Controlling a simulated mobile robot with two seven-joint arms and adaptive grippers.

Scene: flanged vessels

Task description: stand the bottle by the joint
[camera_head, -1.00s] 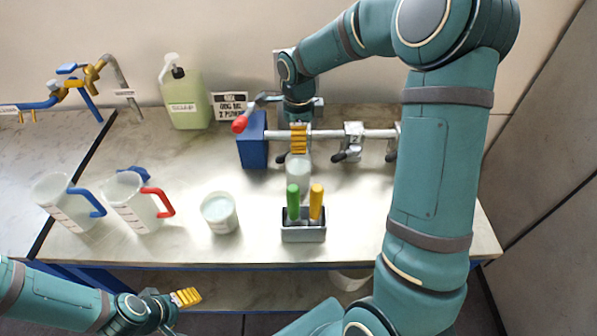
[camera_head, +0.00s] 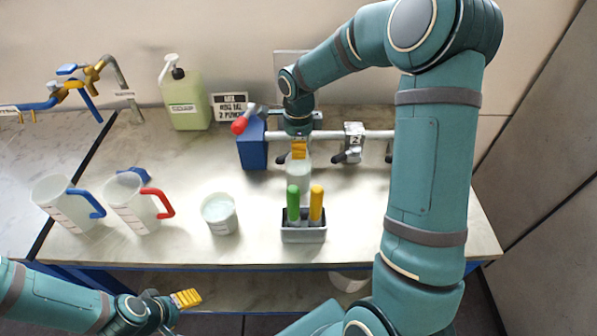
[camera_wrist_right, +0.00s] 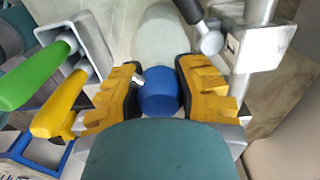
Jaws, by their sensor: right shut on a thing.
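The bottle is a pale translucent cylinder (camera_head: 298,176) with a blue cap (camera_wrist_right: 160,92). In the head view it is upright below my right gripper (camera_head: 299,151), behind the tool holder; whether its base touches the bench I cannot tell. In the right wrist view its pale body (camera_wrist_right: 160,38) extends beyond the cap. My right gripper (camera_wrist_right: 160,84) is shut on the bottle at its cap end. A metal pipe (camera_head: 328,134) with a clamped joint (camera_head: 352,143) runs behind and to the right. My left gripper (camera_head: 186,299) is low, off the bench front; its jaw opening is unclear.
A grey holder (camera_head: 303,233) with green and yellow handled tools stands in front of the bottle. A white cup (camera_head: 219,213), two jugs (camera_head: 130,203) and a green container (camera_head: 185,100) stand left. Bench right of the holder is clear.

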